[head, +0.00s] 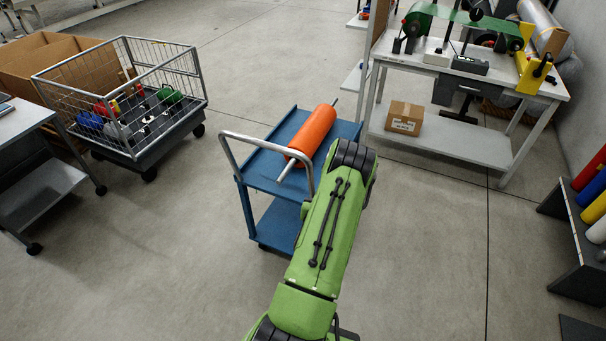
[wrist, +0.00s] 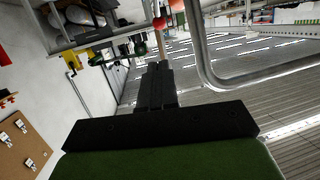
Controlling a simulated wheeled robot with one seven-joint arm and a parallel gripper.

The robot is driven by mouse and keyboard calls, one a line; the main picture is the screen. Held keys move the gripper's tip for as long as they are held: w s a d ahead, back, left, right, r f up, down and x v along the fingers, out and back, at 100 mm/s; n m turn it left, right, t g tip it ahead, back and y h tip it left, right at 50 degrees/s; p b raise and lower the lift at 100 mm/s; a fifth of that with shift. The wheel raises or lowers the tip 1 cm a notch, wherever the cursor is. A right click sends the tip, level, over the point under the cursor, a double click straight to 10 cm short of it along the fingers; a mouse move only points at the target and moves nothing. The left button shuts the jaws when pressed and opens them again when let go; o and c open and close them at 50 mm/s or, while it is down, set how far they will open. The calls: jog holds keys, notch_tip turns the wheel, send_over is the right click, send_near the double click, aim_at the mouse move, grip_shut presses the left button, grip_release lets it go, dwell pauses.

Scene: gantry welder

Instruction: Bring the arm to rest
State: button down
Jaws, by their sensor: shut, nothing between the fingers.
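My green arm (head: 325,225) reaches forward from the bottom of the head view, and its black joint (head: 352,157) is beside the right side of the blue cart (head: 262,165). My gripper is hidden behind the arm in the head view. In the wrist view my gripper (wrist: 156,72) shows as dark fingers close together, shut and empty. A grey bent tube (wrist: 205,65) passes to the right of the fingers; whether it is near them I cannot tell.
An orange roll (head: 312,133) on a rod lies on the cart. A wire cart (head: 120,100) stands left. A workbench (head: 445,145) with a cardboard box (head: 405,118) stands at back right. A rack (head: 580,255) of coloured rolls is at right. Floor between is clear.

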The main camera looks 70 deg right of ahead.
dwell(0.3)
jog(key=w+a+r+n+t+y, duration=0.25)
jog(key=w+r, duration=0.35)
jog(key=w, duration=0.4)
jog(key=w+a+r+n+t+y, duration=0.25)
jog(key=w+a+r+n, duration=0.2)
jog(key=w, duration=0.55)
jog(key=w+a+r+n+t+y, duration=0.25)
jog(key=w+a+r, duration=0.4)
jog(key=a, duration=0.45)
jog(key=s+a+r+n+g+y, duration=0.1)
jog(key=a+r+n+y, duration=0.15)
jog(key=a, duration=0.35)
jog(key=s+a+r+n+y, duration=0.1)
jog(key=a+r, duration=0.2)
jog(key=a, duration=0.3)
jog(key=s+a+r+n+g+y, duration=0.1)
jog(key=s+a+r, duration=0.15)
jog(key=a, duration=0.45)
jog(key=s+a+r+n+g+y, duration=0.1)
jog(key=s+a+r+n+y, duration=0.1)
jog(key=s+a, duration=0.8)
jog(key=s+n+y, duration=0.1)
jog(key=s, duration=0.2)
jog(key=shift+s+a+g, duration=0.35)
jog(key=shift+s+a, duration=0.05)
